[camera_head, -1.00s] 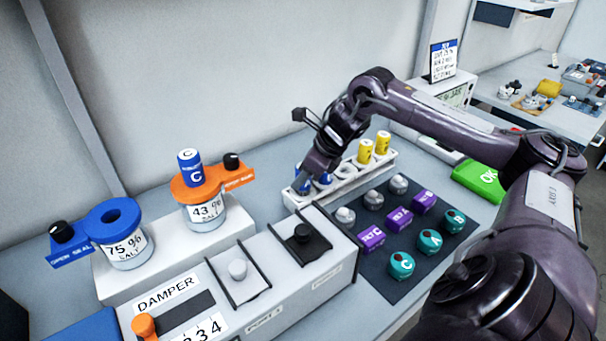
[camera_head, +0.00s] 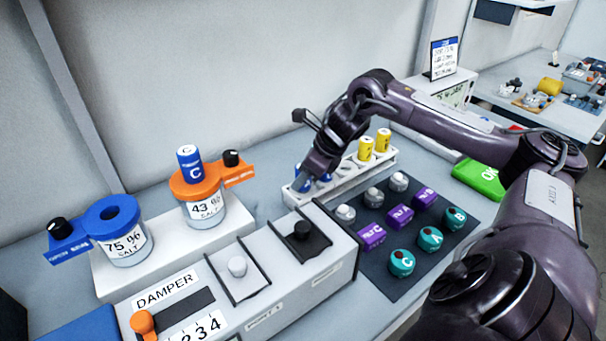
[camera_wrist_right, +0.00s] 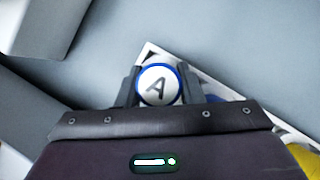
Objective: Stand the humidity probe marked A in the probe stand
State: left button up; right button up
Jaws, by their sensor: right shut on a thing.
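The humidity probe marked A shows its white, blue-rimmed top (camera_wrist_right: 159,85) between the two fingers of my right gripper (camera_wrist_right: 158,88) in the right wrist view. The gripper is shut on it. In the head view my right gripper (camera_head: 304,182) is at the left end of the white probe stand (camera_head: 383,164). The fingers largely hide probe A there, and I cannot tell how deep it sits in the stand. Another blue probe (camera_head: 326,178) is just right of the gripper, and two yellow probes (camera_head: 365,149) stand farther along the stand. My left gripper is not in view.
A blue probe marked C (camera_head: 190,164) stands in the orange-topped 43 % salt jar (camera_head: 206,212). The blue-topped 75 % jar (camera_head: 125,248) is at left. A grey damper box (camera_head: 285,275) and a dark mat (camera_head: 396,283) with several knobs and blocks lie in front of the stand.

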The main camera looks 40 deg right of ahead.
jog(key=shift+f, duration=0.2)
dwell(0.5)
jog(key=o, duration=1.3)
jog(key=shift+o, duration=0.2)
jog(key=shift+r+p, duration=3.4)
jog(key=shift+r, duration=0.6)
